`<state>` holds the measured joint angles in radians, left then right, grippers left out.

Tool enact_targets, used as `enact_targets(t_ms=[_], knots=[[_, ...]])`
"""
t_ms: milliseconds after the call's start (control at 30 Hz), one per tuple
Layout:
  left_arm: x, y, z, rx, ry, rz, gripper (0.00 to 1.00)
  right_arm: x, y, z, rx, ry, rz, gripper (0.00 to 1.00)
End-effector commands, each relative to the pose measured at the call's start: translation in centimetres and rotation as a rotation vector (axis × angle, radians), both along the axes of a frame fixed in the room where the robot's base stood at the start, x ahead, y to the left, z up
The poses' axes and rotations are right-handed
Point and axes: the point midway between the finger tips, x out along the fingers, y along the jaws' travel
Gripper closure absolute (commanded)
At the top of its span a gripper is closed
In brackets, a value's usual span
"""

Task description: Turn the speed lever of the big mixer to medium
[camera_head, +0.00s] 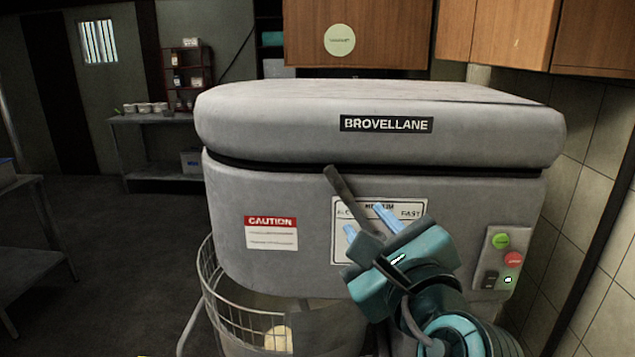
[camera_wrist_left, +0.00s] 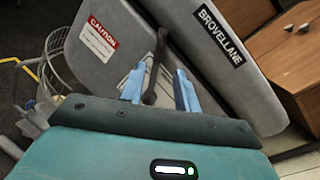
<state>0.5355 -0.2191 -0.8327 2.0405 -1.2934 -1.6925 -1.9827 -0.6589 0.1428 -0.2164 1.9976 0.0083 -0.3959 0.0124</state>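The big mixer (camera_head: 300,185) is grey, with a BROVELLANE plate on its head. Its dark speed lever (camera_head: 343,188) leans up and to the left in the head view, across the left part of the speed label (camera_head: 408,204), on the SLOW side. The lever's lower end is hidden behind my left gripper (camera_head: 367,222). In the left wrist view the lever (camera_wrist_left: 154,68) stands between the two light-blue fingers of my left gripper (camera_wrist_left: 160,90). The fingers are apart, with gaps visible to the lever. My right gripper is not in view.
A wire guard (camera_head: 222,290) and bowl with a pale lump (camera_head: 277,338) sit below the mixer head. A button panel (camera_head: 495,262) is right of my gripper. Wooden cabinets (camera_head: 385,35) hang above; a tiled wall stands right. Open floor lies left.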

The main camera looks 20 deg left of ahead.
Motion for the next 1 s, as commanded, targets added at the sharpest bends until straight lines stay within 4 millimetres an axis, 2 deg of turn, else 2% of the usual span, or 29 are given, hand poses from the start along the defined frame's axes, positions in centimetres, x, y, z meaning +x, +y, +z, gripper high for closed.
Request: enact_targets(t_ms=[167,500,700,1000], knots=[[1.2,0.8,0.3,0.009,0.001,0.005,0.68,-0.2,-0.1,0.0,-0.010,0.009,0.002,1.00],[7.0,4.7,0.3,0.009,0.001,0.006,0.68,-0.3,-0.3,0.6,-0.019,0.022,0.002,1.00],[9.6,6.4,0.3,0.006,0.001,0.004,0.68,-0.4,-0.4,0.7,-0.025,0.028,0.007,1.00],[10.9,7.2,0.1,0.004,0.000,0.002,0.68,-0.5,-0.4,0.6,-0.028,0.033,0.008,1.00]])
